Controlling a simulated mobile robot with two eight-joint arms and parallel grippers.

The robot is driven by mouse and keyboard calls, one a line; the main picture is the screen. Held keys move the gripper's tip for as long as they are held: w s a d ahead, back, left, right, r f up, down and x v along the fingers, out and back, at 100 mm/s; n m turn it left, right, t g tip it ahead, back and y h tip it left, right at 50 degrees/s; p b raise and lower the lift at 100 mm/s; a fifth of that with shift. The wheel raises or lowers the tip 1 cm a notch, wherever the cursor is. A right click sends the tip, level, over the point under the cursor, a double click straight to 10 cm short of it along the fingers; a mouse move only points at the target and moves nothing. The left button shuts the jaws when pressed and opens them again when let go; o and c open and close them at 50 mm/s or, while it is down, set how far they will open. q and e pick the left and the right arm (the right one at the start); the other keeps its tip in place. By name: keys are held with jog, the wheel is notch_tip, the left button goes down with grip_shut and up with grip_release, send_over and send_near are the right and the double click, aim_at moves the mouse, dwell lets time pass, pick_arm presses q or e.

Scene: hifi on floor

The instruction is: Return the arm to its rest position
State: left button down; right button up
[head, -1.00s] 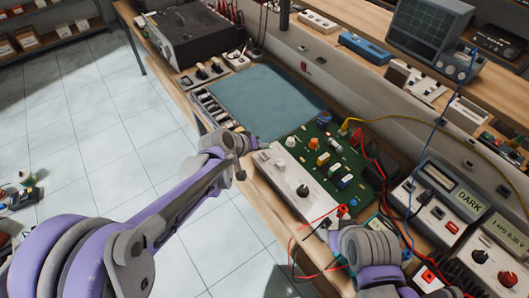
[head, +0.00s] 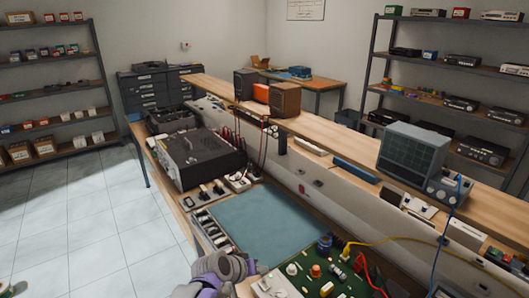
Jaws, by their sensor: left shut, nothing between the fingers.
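My left arm comes in at the bottom edge, with only its purple and grey end showing. My left gripper (head: 246,268) is shut and empty. It is over the front edge of the workbench, just left of the white box beside the green circuit board (head: 325,278) and near the lower corner of the blue-green mat (head: 262,222). The rest of the left arm is below the picture. My right gripper is not in view.
A black hi-fi unit (head: 200,157) stands behind the mat. A row of small parts (head: 212,232) lines the mat's left side. An oscilloscope (head: 412,155) stands on the raised shelf at right.

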pick_arm(q)
jog(key=s+a+y, duration=0.2)
jog(key=s+a, duration=0.3)
jog(key=s, duration=0.4)
jog(key=s+a+y, duration=0.2)
jog(key=s+a, duration=0.4)
jog(key=s, duration=0.2)
jog(key=s+a+g+y, duration=0.1)
jog(key=s+a+y, duration=0.1)
jog(key=s+a, duration=0.3)
jog(key=s, duration=0.4)
jog(key=shift+s+a+f, duration=0.25)
jog(key=shift+s+a, duration=0.05)
jog(key=shift+s, duration=0.05)
jog(key=shift+d, duration=0.1)
